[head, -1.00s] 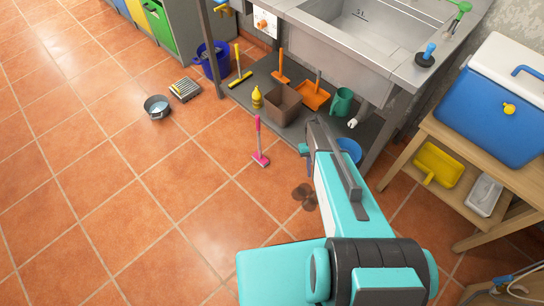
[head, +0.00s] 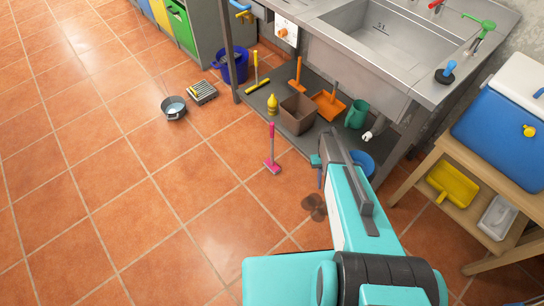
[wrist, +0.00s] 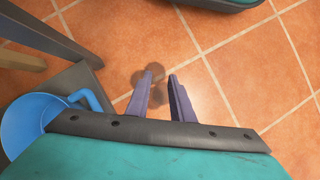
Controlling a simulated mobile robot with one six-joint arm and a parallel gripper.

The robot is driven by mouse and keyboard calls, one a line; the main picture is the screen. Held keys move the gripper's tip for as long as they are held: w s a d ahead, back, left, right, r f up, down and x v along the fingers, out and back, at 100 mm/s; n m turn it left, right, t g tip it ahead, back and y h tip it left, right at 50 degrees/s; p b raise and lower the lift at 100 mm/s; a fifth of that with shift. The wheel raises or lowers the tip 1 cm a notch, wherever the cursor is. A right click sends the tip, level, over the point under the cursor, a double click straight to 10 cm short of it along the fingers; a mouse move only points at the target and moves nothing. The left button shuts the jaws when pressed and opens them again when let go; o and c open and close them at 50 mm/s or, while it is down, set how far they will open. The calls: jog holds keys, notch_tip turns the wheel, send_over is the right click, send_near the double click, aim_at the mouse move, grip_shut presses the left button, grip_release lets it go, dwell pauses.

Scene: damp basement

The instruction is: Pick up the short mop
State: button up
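A short pink mop (head: 271,148) with a bright handle and a small flat pink head stands upright on the tiled floor in the head view, just in front of the low shelf under the sink. My gripper (head: 318,170) is to the right of it, apart from it, at the far end of my teal arm. In the wrist view my gripper (wrist: 161,82) has its two dark fingers apart with only floor between them, so it is open and empty. The mop does not show in the wrist view.
The steel sink unit (head: 375,45) has a low shelf holding a brown bin (head: 297,115), an orange dustpan (head: 328,104), a green jug (head: 357,114) and a blue bucket (wrist: 25,122). A metal bowl (head: 174,108) sits left. A wooden stand (head: 440,150) is right. Floor at left is clear.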

jog(key=s+a+r, duration=0.3)
jog(key=s+a, duration=0.1)
jog(key=s, duration=0.5)
jog(key=s+a+r, duration=0.3)
jog(key=s+a, duration=0.1)
jog(key=s, duration=0.5)
jog(key=s+a+r, duration=0.3)
jog(key=s+a, duration=0.1)
jog(key=s, duration=0.6)
jog(key=shift+r, duration=0.35)
jog(key=shift+o, duration=0.2)
jog(key=shift+o, duration=1.1)
